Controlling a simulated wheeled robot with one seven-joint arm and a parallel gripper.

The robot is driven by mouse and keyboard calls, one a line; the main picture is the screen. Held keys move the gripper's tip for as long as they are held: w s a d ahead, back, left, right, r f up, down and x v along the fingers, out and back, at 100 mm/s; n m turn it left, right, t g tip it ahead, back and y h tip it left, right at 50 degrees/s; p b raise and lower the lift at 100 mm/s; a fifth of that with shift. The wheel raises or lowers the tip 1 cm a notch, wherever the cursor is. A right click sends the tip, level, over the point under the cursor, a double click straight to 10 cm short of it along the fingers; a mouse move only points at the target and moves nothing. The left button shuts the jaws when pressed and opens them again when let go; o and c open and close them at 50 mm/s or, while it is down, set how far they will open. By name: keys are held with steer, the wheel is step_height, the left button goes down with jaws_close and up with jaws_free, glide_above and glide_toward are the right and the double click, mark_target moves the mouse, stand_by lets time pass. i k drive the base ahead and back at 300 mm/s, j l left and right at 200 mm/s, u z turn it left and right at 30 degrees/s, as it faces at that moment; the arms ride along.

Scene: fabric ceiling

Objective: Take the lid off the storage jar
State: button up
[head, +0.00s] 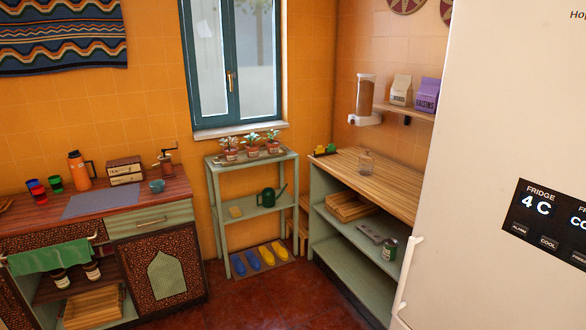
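The wooden counter (391,181) around the jar is mostly clear. A large fridge (500,110) fills the right side, close by. A plant stand (250,160) and a cabinet (152,224) stand further left. The reddish floor (250,302) is open in front.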

mark_target(367, 156)
steer(key=i, duration=2.95)
steer(key=i+z, duration=0.2)
steer(key=i, duration=0.25)
steer(key=i+j+z, duration=0.2)
steer(key=i, duration=0.25)
steer(key=i+j+z, duration=0.2)
steer(key=i, duration=0.2)
